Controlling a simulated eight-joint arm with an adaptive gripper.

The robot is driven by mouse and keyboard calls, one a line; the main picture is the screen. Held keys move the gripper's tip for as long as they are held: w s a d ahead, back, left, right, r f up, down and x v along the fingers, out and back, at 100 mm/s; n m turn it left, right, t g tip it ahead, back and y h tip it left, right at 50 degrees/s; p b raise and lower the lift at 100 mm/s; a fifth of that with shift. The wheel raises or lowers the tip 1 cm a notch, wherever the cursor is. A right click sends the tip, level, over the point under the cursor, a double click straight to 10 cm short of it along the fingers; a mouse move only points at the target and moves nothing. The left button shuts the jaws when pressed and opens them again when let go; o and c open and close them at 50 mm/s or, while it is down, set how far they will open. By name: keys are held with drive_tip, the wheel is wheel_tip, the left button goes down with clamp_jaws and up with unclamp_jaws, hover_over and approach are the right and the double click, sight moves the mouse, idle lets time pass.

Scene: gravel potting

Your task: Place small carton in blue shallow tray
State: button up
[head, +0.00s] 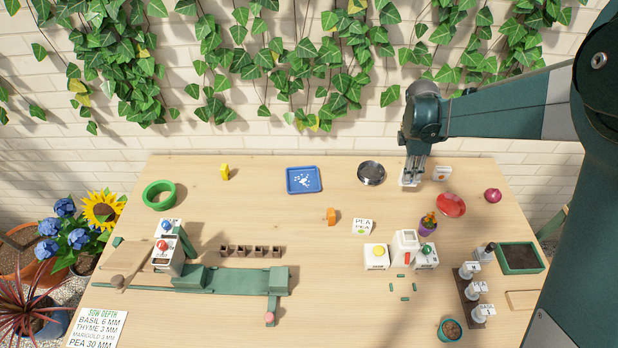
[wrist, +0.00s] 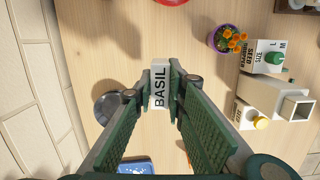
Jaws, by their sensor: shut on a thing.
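My gripper (head: 409,178) is at the back right of the table, shut on a small white carton (head: 406,183). In the wrist view the carton (wrist: 159,86) stands between the fingertips with its BASIL label showing. Whether it touches the table is hard to tell. The blue shallow tray (head: 290,191) lies at the back middle, left of my gripper, with white marks on its floor. Only an edge of the tray (wrist: 137,166) shows at the bottom of the wrist view, partly hidden by my gripper.
A round metal dish (head: 371,173) lies between my gripper and the tray. A white box with an orange mark (head: 442,173) and a red dish (head: 451,205) are close on the right. An orange object (head: 331,216) and a PEA box (head: 362,226) stand farther forward.

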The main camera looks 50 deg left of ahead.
drive_tip(key=s+a, duration=0.6)
drive_tip(key=a, duration=0.4)
drive_tip(key=s+a, duration=0.7)
drive_tip(key=a, duration=0.4)
drive_tip(key=s+a+p, duration=0.1)
drive_tip(key=s+a, duration=0.5)
drive_tip(key=a, duration=0.5)
drive_tip(key=shift+s+r+n, duration=0.15)
drive_tip(key=shift+r+n, duration=0.15)
drive_tip(key=shift+r, duration=0.1)
approach(305, 181)
drive_tip(key=shift+w+d+f, duration=0.1)
drive_tip(key=shift+w+d, duration=0.1)
drive_tip(key=shift+w, duration=0.05)
drive_tip(key=shift+f, duration=0.1)
drive_tip(key=shift+f+b, duration=0.3)
drive_tip(key=shift+f, duration=1.45)
drive_tip(key=shift+f, duration=0.15)
